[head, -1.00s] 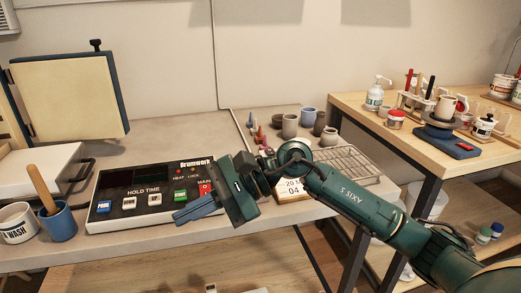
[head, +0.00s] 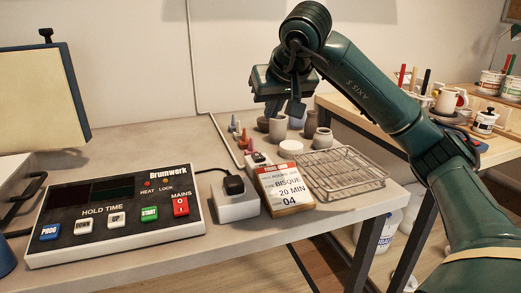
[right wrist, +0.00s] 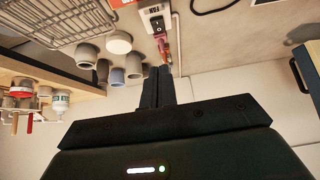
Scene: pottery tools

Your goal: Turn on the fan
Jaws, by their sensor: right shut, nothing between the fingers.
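The fan switch is a small pale box (head: 259,160) on the bench behind the clipboard card, partly hidden by it in the head view. In the right wrist view the box (right wrist: 156,22) shows a black rocker and a label reading FAN. I cannot tell which way the rocker is set. My right gripper (head: 286,108) is raised above the back of the bench, over the small pots, with its fingers pointing down. In the right wrist view its fingers (right wrist: 157,70) are together, empty, and appear apart from the switch. My left gripper is not in view.
Several cones and pots (head: 278,130) are behind.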

